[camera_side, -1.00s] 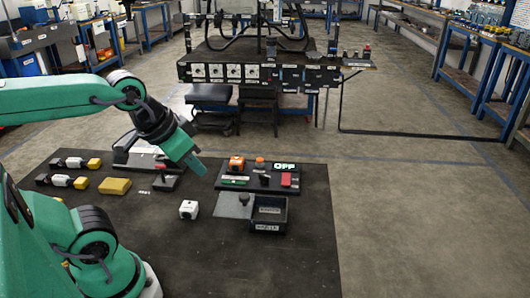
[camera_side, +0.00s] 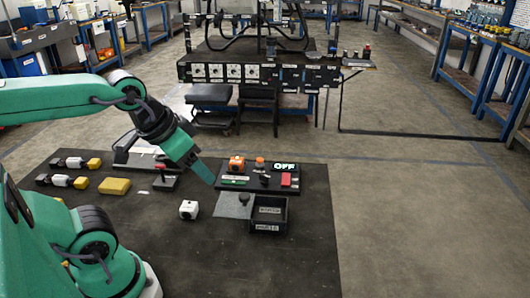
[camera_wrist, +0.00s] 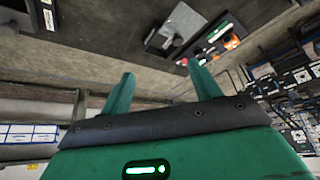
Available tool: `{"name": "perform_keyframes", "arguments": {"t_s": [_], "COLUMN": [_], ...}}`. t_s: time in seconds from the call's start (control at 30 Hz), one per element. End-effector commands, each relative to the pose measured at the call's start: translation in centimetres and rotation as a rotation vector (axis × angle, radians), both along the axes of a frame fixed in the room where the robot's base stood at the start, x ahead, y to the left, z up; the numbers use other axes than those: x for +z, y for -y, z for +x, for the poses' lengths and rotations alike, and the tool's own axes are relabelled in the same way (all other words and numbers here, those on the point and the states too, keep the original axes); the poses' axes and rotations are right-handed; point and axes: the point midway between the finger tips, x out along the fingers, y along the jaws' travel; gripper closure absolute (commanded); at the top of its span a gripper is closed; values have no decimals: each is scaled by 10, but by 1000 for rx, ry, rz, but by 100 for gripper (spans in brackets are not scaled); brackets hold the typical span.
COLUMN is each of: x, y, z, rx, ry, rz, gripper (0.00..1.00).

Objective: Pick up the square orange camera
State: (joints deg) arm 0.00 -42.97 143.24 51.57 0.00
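The square orange camera (camera_side: 236,163) is a small orange block with a pale round front. It sits on the back left of a black panel on the dark table. In the wrist view, an orange patch (camera_wrist: 231,42) at the upper right is probably this camera. My green gripper (camera_side: 212,181) hangs above the table, left of the camera and a little nearer the viewer in the side view. The wrist view shows the two fingers (camera_wrist: 161,80) wide apart, with nothing between them. Its height above the table is hard to tell.
The panel also holds an orange round part (camera_side: 259,162) and a red block (camera_side: 286,180). A yellow block (camera_side: 115,186) lies left. The front table is clear.

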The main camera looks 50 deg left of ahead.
Motion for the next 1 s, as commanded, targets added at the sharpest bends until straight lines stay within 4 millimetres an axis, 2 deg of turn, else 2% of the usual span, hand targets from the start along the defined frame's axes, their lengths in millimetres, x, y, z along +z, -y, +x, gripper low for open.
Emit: {"name": "perform_keyframes", "arguments": {"t_s": [0.37, 0.53, 0.77, 1.0], "x": [1, 5, 13, 17], "y": [-1, -4, -18, -40], "z": [1, 11, 40, 82], "rx": [4, 29, 105, 206], "ry": [-2, -19, -70, -134], "rz": [-1, -5, -21, -43], "gripper": [35, 35, 35, 35]}}
